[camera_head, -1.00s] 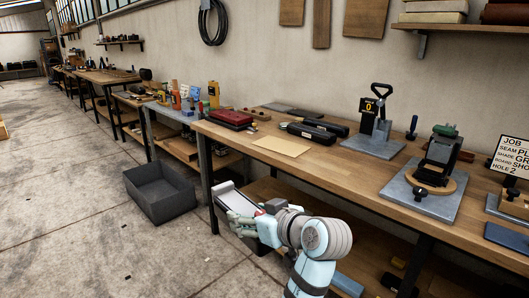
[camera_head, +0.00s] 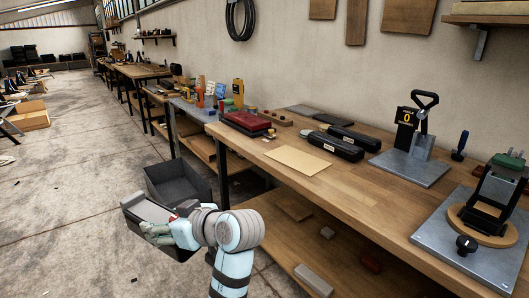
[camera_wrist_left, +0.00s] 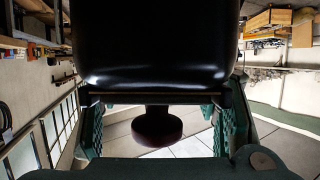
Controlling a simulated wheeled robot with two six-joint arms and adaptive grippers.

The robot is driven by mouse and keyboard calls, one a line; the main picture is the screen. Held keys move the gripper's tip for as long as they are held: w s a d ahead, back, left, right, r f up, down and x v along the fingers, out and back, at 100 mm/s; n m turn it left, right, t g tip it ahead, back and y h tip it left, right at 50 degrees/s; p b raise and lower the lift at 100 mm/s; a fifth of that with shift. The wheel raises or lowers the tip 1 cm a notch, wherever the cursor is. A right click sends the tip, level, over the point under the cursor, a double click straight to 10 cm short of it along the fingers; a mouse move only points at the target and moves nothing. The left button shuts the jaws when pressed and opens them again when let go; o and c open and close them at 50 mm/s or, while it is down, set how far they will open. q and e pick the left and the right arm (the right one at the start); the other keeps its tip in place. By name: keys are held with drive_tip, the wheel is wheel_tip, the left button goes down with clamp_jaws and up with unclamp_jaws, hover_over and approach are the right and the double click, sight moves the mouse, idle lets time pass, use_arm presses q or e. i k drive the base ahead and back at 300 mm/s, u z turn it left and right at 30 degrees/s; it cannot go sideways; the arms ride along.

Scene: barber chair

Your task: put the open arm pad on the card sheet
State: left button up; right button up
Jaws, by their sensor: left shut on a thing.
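My left gripper (camera_head: 158,232) is shut on the open arm pad (camera_head: 152,209), a long piece with a pale grey face and dark sides in the head view. In the left wrist view the arm pad (camera_wrist_left: 152,45) is glossy black and fills the space ahead of the fingers, with a dark round knob below it. The gripper (camera_wrist_left: 160,125) has a green finger on each side. The card sheet (camera_head: 298,161) is a flat tan rectangle on the wooden bench, well right of the gripper and apart from the pad. Its top is bare. My right gripper is out of view.
Two black arm pads (camera_head: 336,146) lie right of the card sheet. A red case (camera_head: 246,122) lies behind it to the left. A grey bin (camera_head: 178,183) stands on the floor behind my gripper. A press stand (camera_head: 410,168) sits farther right on the wooden bench (camera_head: 348,190).

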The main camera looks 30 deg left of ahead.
sight(290, 160)
drive_tip(key=i, duration=1)
drive_tip(key=z, duration=0.35)
